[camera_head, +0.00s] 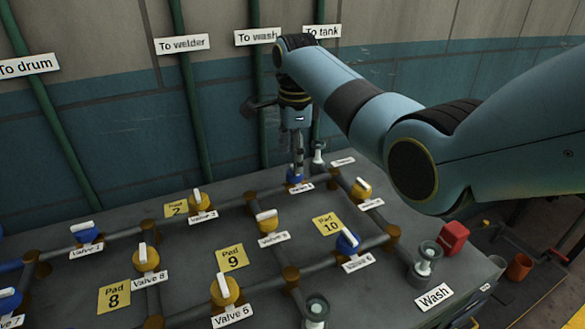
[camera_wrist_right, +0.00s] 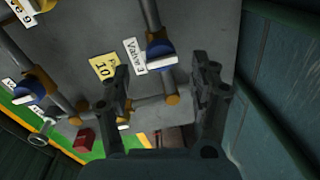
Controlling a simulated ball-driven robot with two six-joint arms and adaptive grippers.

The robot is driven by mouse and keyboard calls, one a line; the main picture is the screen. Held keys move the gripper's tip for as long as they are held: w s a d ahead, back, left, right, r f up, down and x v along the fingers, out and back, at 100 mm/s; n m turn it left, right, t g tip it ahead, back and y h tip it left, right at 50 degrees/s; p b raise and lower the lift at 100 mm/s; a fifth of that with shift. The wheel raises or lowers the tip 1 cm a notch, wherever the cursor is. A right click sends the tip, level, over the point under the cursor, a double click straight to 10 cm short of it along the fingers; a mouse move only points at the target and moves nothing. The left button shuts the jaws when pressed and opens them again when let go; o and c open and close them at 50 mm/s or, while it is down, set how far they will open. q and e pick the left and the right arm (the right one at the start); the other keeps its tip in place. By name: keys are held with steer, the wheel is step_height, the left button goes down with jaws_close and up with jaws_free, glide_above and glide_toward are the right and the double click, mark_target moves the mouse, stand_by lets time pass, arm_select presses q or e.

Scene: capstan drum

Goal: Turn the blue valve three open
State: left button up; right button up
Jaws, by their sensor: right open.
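The blue valve three (camera_head: 294,176) sits on a pipe at the back of the bench, partly hidden by my right gripper (camera_head: 297,155), which points down just above it. In the right wrist view, the blue valve (camera_wrist_right: 159,49) shows its white handle lying across the pipe, beside its label (camera_wrist_right: 134,56). It lies between and beyond the two fingertips of my right gripper (camera_wrist_right: 162,78). The fingers are open with a wide gap, and nothing is between them that I can see touching. My left gripper is not in view.
Another blue valve (camera_head: 347,241) and a yellow valve (camera_head: 361,189) stand near on the right; a yellow valve (camera_head: 267,221) stands in front. A red block (camera_head: 453,238) and glass-topped fittings (camera_head: 425,262) stand at the right. Green pipes (camera_head: 190,100) run up the wall behind.

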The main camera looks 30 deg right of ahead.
steer(key=f, duration=0.4)
steer(key=shift+w+d+f, duration=0.1)
steer(key=shift+w+f, duration=0.15)
steer(key=shift+c, duration=1.7)
steer(key=c, duration=0.8)
steer(key=shift+s+n, duration=0.1)
steer(key=shift+n, duration=0.2)
steer(key=shift+r+n+p, duration=0.15)
steer(key=shift+n+p, duration=1.4)
steer(key=shift+n, duration=0.35)
steer(key=n+p, duration=0.1)
steer(key=n, duration=0.1)
steer(key=shift+n+y, duration=0.3)
steer(key=shift+n, duration=0.1)
steer(key=n, duration=0.4)
steer(key=shift+s+d+n+p, duration=0.1)
steer(key=shift+d+n+p, duration=0.05)
steer(key=shift+n+p, duration=0.2)
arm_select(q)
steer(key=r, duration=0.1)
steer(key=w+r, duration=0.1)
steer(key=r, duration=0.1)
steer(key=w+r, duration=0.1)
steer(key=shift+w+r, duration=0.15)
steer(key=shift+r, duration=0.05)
arm_select(e)
steer(key=n, duration=0.5)
steer(key=shift+d+n+g, duration=0.1)
steer(key=shift+n+g, duration=0.2)
steer(key=shift+n, duration=0.05)
